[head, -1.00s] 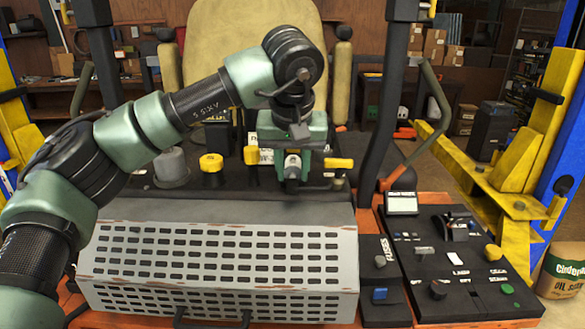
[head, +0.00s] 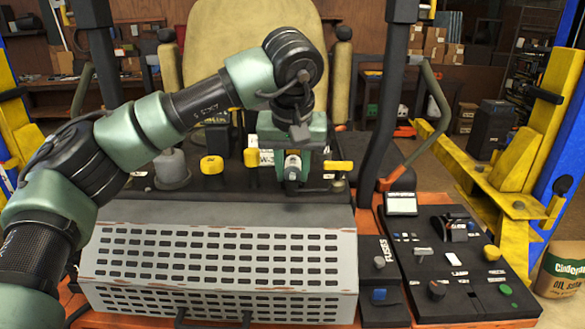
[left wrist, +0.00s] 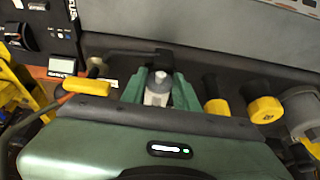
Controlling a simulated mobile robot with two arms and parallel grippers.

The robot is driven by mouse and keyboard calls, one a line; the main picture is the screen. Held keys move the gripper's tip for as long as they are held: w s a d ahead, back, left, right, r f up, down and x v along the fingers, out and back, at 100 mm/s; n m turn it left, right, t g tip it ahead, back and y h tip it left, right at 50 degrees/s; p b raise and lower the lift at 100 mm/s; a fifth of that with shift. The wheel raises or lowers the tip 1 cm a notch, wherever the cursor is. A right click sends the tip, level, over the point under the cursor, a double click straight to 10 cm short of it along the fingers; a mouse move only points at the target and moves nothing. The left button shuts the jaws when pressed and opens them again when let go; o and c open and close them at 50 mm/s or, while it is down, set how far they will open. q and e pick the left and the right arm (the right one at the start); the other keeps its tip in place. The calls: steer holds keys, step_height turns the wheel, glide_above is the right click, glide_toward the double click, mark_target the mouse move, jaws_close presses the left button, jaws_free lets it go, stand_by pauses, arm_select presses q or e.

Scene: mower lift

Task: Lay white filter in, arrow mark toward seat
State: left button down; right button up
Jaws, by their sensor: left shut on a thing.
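My left gripper (head: 291,172) reaches down over the engine deck behind the grey slotted cover. It is shut on a small white filter (head: 293,162) with a grey end. The filter also shows in the left wrist view (left wrist: 157,92), between the two green fingers (left wrist: 160,98). No arrow mark can be made out on it. The tan seat (head: 252,45) stands behind the deck. The spot under the filter is partly hidden by the gripper. I cannot tell whether the filter touches anything below. My right gripper is not in view.
The slotted cover (head: 215,268) lies in front. Two yellow caps (head: 211,165) and a grey canister (head: 172,170) stand left of the gripper. A yellow handle (head: 340,166) is close on its right. A black control panel (head: 462,262) lies at the right.

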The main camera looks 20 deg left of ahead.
arm_select(q)
steer(key=shift+f, duration=0.2)
steer(key=shift+f, duration=0.15)
steer(key=shift+r+p, duration=0.3)
stand_by(0.7)
steer(key=c, duration=1)
jaws_free()
